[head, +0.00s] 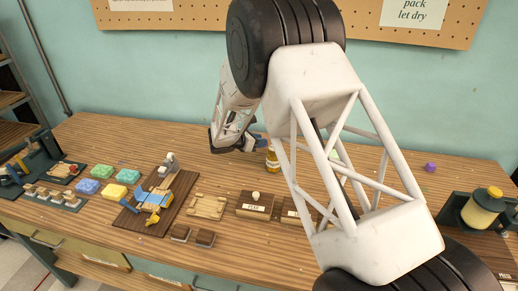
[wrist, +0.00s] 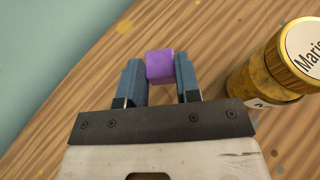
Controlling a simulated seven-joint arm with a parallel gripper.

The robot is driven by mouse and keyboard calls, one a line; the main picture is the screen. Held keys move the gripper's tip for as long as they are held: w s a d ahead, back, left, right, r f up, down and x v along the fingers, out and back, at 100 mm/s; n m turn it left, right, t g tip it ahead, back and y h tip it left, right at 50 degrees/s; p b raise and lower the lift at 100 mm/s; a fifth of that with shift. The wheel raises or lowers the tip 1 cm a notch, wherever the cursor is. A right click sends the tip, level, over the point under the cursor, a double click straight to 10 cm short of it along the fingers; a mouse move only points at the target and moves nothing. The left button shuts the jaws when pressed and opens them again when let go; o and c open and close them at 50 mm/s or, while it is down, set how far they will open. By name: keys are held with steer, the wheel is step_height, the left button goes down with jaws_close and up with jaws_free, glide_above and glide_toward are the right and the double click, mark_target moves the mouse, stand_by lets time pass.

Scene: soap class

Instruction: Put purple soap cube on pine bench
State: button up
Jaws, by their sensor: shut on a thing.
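In the wrist view, my gripper (wrist: 160,75) is shut on a purple soap cube (wrist: 159,66), with one blue finger against each side. Wood-grained bench top (wrist: 215,30) lies beneath the cube; I cannot tell whether the cube touches it. In the head view, my gripper (head: 250,144) is over the back middle of the bench (head: 150,135), partly hidden by my arm, and the held cube cannot be made out clearly. A second small purple piece (head: 430,167) lies at the back right of the bench.
Coloured soap bars (head: 122,176), a cutting board (head: 160,200) and labelled wooden blocks (head: 255,206) lie toward the front. A press (head: 480,208) stands at right. The wall (wrist: 40,50) is close behind.

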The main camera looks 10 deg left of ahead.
mark_target(259, 155)
steer(key=shift+f, duration=0.1)
steer(key=shift+f, duration=1.75)
steer(key=shift+f, duration=0.15)
steer(key=o, duration=0.9)
steer(key=shift+s+a, duration=0.1)
steer(key=v, duration=1.2)
